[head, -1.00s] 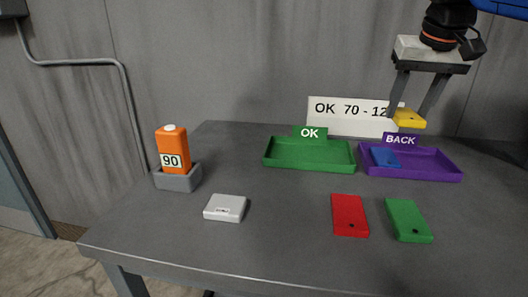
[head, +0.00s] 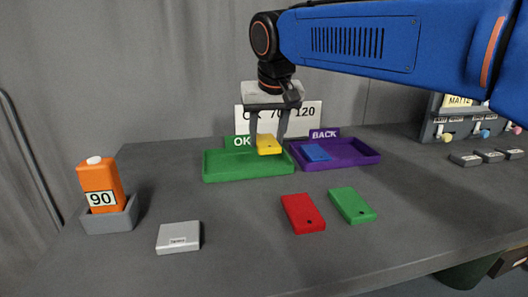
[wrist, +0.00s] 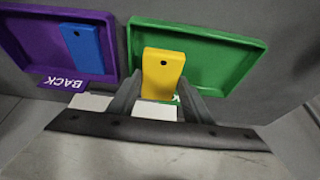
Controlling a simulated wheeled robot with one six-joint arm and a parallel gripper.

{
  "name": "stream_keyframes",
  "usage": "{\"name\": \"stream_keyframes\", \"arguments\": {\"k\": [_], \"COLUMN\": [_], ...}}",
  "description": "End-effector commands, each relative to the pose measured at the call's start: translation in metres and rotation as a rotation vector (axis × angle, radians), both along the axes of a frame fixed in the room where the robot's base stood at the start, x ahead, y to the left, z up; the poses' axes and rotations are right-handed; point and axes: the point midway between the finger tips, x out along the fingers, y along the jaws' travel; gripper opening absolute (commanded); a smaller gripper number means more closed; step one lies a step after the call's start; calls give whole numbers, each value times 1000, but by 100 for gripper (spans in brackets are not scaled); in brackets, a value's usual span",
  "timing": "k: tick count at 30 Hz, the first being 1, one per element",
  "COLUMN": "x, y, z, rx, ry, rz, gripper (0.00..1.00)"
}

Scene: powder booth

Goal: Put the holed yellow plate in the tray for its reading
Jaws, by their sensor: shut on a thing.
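The holed yellow plate (head: 268,144) is held in my gripper (head: 268,142), which is shut on it. It hangs over the right part of the green OK tray (head: 222,178) in the head view. In the wrist view the plate (wrist: 162,76) shows its dark hole, with the green tray (wrist: 225,50) behind it. The purple BACK tray (head: 358,154) stands to the right and holds a blue plate (head: 316,152). An orange gauge marked 90 (head: 100,184) sits in a grey holder. The sign (head: 308,112) reading about 70 to 120 is partly hidden by my gripper.
A red plate (head: 302,212) and a green plate (head: 352,204) lie on the table in front of the trays. A small white device (head: 178,238) lies at the front left. A panel labelled MATTE (head: 458,108) stands at the back right.

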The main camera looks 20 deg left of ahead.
Motion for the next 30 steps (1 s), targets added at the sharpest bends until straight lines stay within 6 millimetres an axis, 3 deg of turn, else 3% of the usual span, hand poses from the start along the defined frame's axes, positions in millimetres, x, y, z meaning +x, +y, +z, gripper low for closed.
{"name": "stream_keyframes", "arguments": {"k": [12,23,24,30], "x": [0,0,0,0], "y": [0,0,0,0], "z": [-42,-45,-45,-45], "rx": [-2,0,0,0], "ry": [0,0,0,0], "rz": [1,1,1,1], "gripper": [13,13,50,53]}}
